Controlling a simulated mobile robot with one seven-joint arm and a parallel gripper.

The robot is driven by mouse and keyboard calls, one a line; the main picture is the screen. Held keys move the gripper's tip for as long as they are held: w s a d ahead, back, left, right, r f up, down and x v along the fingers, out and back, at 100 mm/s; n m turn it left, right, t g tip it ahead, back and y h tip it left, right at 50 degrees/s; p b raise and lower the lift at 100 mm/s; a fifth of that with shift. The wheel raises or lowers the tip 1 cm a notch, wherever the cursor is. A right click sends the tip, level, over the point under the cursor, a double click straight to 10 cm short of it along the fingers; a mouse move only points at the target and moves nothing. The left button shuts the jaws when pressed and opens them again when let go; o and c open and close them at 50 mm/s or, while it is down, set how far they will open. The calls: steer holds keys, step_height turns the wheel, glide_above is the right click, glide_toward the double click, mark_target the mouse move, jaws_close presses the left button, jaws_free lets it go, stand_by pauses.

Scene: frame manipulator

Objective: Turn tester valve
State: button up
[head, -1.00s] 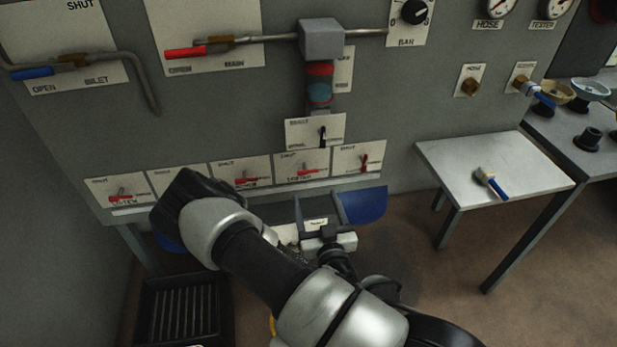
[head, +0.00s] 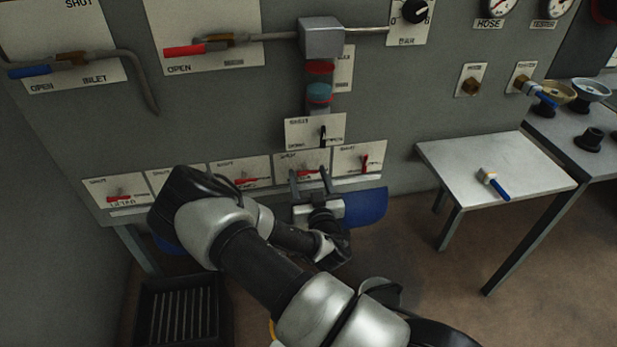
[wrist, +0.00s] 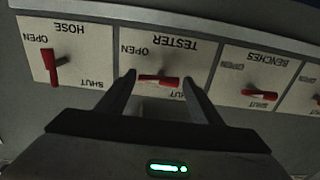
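The tester valve is a small red lever (wrist: 160,80) on a white plate marked TESTER (wrist: 172,47). It lies roughly level in the wrist view, where the labels appear upside down. The OPEN label shows, and the SHUT label is partly covered by a finger. My gripper (wrist: 158,84) is open, with one finger near each end of the lever; I cannot tell whether they touch it. In the head view my gripper (head: 309,178) is at the tester plate (head: 290,159) in the lower row, partly covering it.
The HOSE lever (wrist: 54,68) stands upright on the neighbouring plate, and the BENCHES lever (wrist: 260,94) is on the other side. A metal side table (head: 460,165) holds a blue-handled valve (head: 493,184). A blue bin (head: 367,207) hangs below.

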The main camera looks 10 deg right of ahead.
steer(key=c, duration=0.7)
steer(key=shift+n, duration=0.3)
steer(key=n+b, duration=0.3)
steer(key=n, duration=1.4)
steer(key=shift+a, duration=0.2)
steer(key=shift+n, duration=0.3)
steer(key=o, duration=1)
